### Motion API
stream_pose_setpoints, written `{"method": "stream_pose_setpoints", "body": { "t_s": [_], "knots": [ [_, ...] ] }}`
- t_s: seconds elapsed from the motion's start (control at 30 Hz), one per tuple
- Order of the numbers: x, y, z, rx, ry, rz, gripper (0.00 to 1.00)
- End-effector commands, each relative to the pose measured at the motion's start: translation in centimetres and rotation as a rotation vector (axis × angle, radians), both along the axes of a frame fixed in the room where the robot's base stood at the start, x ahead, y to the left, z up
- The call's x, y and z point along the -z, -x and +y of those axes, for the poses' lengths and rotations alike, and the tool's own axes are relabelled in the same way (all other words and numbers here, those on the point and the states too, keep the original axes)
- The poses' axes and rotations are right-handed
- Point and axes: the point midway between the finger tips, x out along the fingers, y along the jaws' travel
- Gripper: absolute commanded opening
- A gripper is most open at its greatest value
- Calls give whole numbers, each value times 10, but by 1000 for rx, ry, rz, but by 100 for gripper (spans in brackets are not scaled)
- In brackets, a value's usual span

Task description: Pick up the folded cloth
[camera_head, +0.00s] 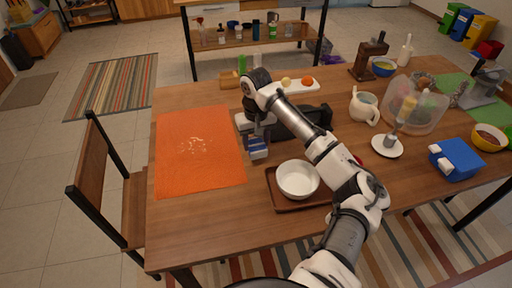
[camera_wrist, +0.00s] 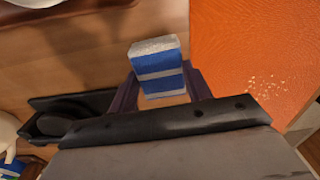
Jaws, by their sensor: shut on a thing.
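The folded cloth is a small blue block with pale grey stripes (camera_wrist: 158,72). In the wrist view it sits between the two dark fingers of my gripper (camera_wrist: 160,92), which are shut on it, and its far end sticks out beyond them. In the head view the cloth (camera_head: 257,151) shows under my gripper (camera_head: 254,138), just right of the orange mat. Its height above the table is hard to tell.
The orange mat (camera_head: 198,165) bears pale crumbs. A white bowl (camera_head: 298,179) stands on a brown tray (camera_head: 283,202) near my arm. A dark object (camera_head: 300,122) lies behind my arm. A white mug (camera_head: 364,106) and a blue container (camera_head: 455,160) stand right.

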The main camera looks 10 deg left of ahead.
Motion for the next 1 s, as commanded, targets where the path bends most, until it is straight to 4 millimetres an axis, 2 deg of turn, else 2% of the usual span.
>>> {"method": "stream_pose_setpoints", "body": {
  "t_s": [0.17,0.3,0.5,0.7,1.0],
  "knots": [
    [-46,-1,1,-2,0,-4,27],
    [-92,-1,0,-1,3,-7,27],
    [-138,-1,-1,1,4,-5,27],
    [-163,-1,0,1,2,-3,27],
    [-170,-1,0,0,0,-1,27]
  ]
}}
